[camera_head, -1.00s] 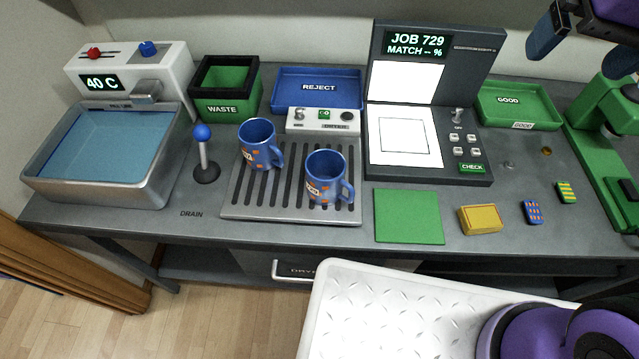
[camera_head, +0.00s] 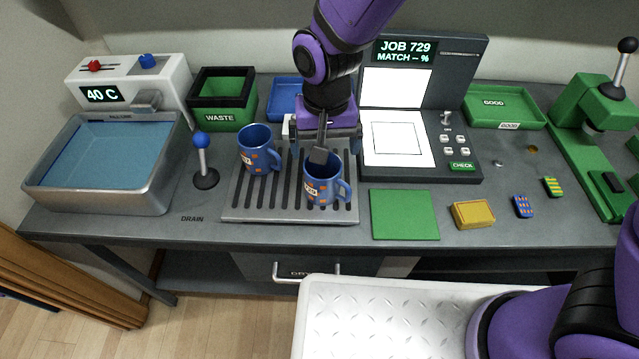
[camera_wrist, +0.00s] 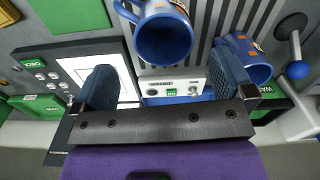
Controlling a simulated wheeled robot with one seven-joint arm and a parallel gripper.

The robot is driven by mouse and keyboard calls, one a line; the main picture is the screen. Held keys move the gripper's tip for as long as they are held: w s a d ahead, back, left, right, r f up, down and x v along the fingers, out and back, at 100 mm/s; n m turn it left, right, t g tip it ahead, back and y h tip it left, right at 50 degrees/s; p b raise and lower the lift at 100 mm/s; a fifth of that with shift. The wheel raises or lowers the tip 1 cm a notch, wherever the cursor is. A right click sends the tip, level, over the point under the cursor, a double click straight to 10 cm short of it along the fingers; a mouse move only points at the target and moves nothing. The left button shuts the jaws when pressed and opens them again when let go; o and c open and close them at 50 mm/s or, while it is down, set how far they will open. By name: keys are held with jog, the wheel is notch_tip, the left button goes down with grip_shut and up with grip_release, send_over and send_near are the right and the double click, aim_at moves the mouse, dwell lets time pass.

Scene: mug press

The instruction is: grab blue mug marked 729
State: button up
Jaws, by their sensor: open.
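Two blue mugs with orange marks stand upright on the slotted drain rack. The right mug (camera_head: 325,190) has a white label that seems to read 729, and its handle points right. The left mug (camera_head: 256,148) has a label I cannot read clearly. My gripper (camera_head: 322,150) is open and empty, just behind and above the right mug, with a finger overlapping its rim in the picture. In the wrist view, the right mug (camera_wrist: 164,38) lies ahead of the open jaws (camera_wrist: 164,82), roughly centred between the fingers. The left mug (camera_wrist: 246,62) is just beyond the finger at right.
A water basin (camera_head: 160,185) is at left. A green waste bin (camera_head: 222,113) stands behind the left mug. A green mat (camera_head: 404,214) lies at right.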

aim_at(329, 184)
jog(key=shift+w+a+f, duration=0.1)
jog(key=shift+w+f, duration=0.05)
jog(key=shift+f, duration=2.65)
jog(key=shift+w+a+f, duration=0.1)
jog(key=shift+f, duration=2.65)
jog(key=c, duration=1)
jog(key=shift+r, duration=0.15)
